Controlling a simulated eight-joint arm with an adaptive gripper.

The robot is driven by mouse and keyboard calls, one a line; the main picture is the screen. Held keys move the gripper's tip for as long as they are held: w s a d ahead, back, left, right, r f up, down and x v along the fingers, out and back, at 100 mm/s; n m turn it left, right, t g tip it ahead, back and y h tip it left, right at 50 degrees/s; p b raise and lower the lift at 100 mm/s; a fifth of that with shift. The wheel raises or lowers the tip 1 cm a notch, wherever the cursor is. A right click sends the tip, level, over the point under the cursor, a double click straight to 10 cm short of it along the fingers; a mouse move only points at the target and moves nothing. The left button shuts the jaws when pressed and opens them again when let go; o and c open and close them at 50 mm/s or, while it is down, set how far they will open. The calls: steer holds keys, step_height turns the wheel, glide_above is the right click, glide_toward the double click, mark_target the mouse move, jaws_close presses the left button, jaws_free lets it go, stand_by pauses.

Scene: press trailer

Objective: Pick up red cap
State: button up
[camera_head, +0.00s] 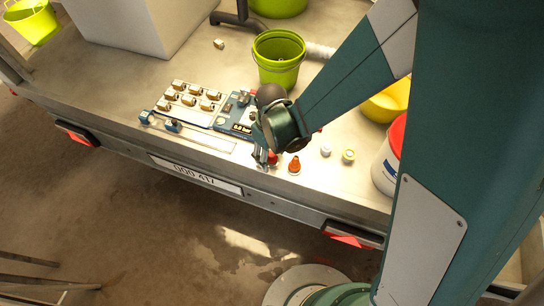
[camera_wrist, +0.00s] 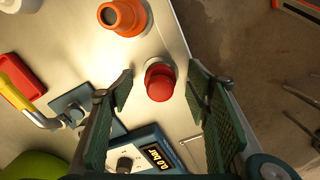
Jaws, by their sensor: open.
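The red cap (camera_wrist: 159,84) is a small round cap on a pale base, on the trailer bed near its edge. In the wrist view it lies between the two fingers of my gripper (camera_wrist: 158,92), with a visible gap on each side. The gripper is open and holds nothing. In the head view, my gripper (camera_head: 264,157) points down at the bed's front edge. The red cap (camera_head: 272,159) shows there only in part, beside the fingers.
An orange cone-shaped piece (camera_wrist: 122,17) stands close to the red cap. A blue gauge box with a display (camera_wrist: 150,155) lies on the other side. A green bucket (camera_head: 279,58) stands behind.

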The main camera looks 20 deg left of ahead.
mark_target(271, 153)
stand_by(0.6)
steer(key=c, duration=1.1)
steer(key=shift+o, duration=0.2)
steer(key=shift+r, duration=0.6)
steer(key=c, duration=0.4)
steer(key=shift+r+p, duration=1.4)
steer(key=shift+r, duration=2.95)
